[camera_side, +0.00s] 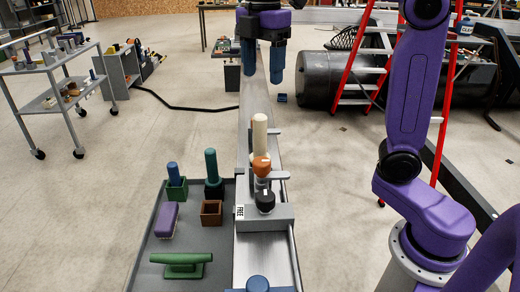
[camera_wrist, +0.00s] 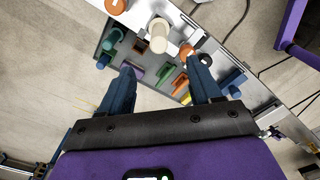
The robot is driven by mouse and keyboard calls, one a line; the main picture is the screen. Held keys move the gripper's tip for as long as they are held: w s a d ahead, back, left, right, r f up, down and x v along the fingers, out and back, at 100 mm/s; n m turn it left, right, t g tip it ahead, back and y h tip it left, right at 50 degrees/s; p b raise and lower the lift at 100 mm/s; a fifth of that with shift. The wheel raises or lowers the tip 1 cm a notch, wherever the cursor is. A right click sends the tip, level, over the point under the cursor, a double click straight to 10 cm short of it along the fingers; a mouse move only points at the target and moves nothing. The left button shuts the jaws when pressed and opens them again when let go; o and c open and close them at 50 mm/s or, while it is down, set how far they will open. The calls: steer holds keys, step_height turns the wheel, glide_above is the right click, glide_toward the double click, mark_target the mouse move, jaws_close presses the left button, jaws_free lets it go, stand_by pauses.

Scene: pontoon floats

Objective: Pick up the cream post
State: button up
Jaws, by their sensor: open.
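The cream post (camera_side: 259,130) stands upright on the grey rail in the side view, directly behind an orange rounded piece (camera_side: 261,165) that hides its lower end. In the wrist view the cream post (camera_wrist: 158,35) shows beyond the fingertips, between their lines. My gripper (camera_side: 262,76) has blue fingers spread apart and hangs above and farther back than the post in the side view. It also shows in the wrist view (camera_wrist: 160,66), open and with nothing between the fingers.
A grey tray (camera_side: 147,252) left of the rail holds a green post (camera_side: 211,165), a blue post (camera_side: 173,171), a purple block (camera_side: 166,220), a brown box (camera_side: 211,212) and a green handle (camera_side: 181,264). A black knob (camera_side: 265,201) stands in front of the orange piece.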

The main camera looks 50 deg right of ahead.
glide_toward(260, 133)
steer(key=f, duration=0.1)
steer(key=d+f, duration=0.1)
steer(key=f, duration=0.3)
steer(key=shift+w+d+f, duration=0.25)
steer(key=shift+w+d, duration=0.1)
steer(key=shift+w, duration=0.05)
steer(key=shift+w+a+f, duration=0.1)
steer(key=shift+a+f, duration=0.05)
steer(key=shift+f, duration=1.2)
steer(key=shift+w+a+f, duration=0.1)
steer(key=shift+f, duration=1.25)
jaws_close()
